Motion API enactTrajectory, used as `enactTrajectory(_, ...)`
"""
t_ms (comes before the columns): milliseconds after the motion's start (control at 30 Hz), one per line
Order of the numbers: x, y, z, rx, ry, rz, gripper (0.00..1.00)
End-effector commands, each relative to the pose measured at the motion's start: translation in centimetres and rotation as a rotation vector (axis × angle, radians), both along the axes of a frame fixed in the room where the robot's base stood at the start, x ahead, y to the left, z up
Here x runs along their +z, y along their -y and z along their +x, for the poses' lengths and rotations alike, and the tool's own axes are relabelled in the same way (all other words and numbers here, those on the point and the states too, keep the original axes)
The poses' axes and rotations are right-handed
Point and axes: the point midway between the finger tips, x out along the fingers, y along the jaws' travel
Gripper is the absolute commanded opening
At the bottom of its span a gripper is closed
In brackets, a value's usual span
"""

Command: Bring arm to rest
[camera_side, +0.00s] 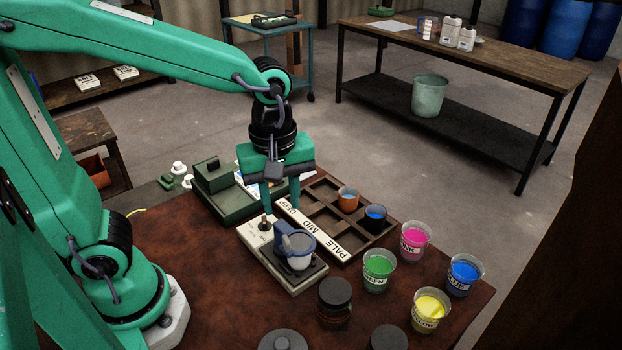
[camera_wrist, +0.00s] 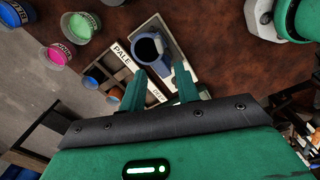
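My gripper (camera_side: 281,205) hangs above the bench, fingers pointing down, beside the far end of the stirrer plate (camera_side: 252,240) and the tray. In the wrist view its two fingers (camera_wrist: 160,68) stand apart with nothing held between them. The compartment tray (camera_side: 322,240), labelled PALE, MID and DEEP, lies beside the plate. An orange cup (camera_side: 348,200) and a small cup of blue (camera_side: 375,217) sit in its compartments.
Labelled pots of green (camera_side: 378,272), pink (camera_side: 414,240), blue (camera_side: 464,275) and yellow (camera_side: 429,312) stand at the right of the brown bench. Dark jars (camera_side: 335,301) stand in front. A green boxed device (camera_side: 214,178) sits behind my gripper. The space above the bench is open.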

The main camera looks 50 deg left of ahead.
Motion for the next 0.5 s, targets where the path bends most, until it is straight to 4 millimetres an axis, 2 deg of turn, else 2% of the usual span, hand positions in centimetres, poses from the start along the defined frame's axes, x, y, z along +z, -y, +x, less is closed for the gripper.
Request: enactTrajectory(500,2.9,-4.6,-1.8,-0.520,0.216,0.041,0.32)
